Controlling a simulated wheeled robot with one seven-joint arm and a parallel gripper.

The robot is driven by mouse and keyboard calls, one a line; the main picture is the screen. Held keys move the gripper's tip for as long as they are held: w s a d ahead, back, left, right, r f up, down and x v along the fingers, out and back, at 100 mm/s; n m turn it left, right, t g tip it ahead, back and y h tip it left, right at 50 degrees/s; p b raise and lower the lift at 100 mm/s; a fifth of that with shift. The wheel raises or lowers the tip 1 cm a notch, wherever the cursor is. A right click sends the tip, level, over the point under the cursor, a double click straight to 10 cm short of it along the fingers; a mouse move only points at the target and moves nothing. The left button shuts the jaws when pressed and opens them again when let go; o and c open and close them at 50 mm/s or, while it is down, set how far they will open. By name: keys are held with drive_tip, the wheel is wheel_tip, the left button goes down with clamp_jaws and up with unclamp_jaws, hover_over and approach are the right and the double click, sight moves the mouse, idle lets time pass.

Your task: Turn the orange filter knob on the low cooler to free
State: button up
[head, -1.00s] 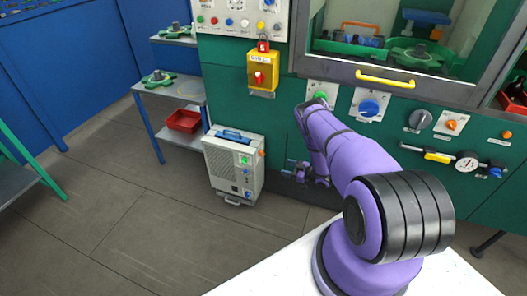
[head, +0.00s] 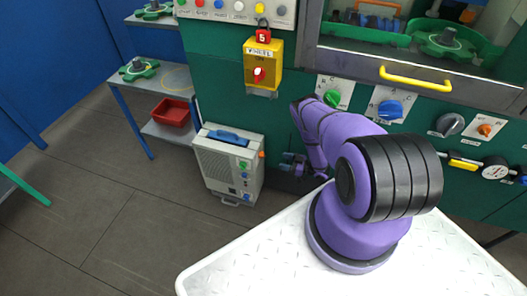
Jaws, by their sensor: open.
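The low cooler (head: 215,172) is a pale grey box with a blue handle on top, standing on the floor left of my arm. Its orange knob (head: 262,154) shows small at the right edge of its front panel; I cannot tell its setting. Green and blue controls sit left of it and below. My gripper (head: 287,163) is open, small and dark, low in front of the green machine, just right of the cooler. It appears apart from the orange knob. My purple arm hides part of the machine behind it.
The green machine (head: 225,105) carries a yellow switch box (head: 263,66), a green knob (head: 332,98), a blue knob (head: 390,109) and another orange knob (head: 486,130). A side shelf with a red bin (head: 171,112) stands left. Floor left of the cooler is clear.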

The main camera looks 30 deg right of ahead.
sight(265, 156)
drive_tip(key=x, duration=1)
drive_tip(key=shift+w+a, duration=0.15)
drive_tip(key=shift+c, duration=0.2)
drive_tip(key=c, duration=0.9)
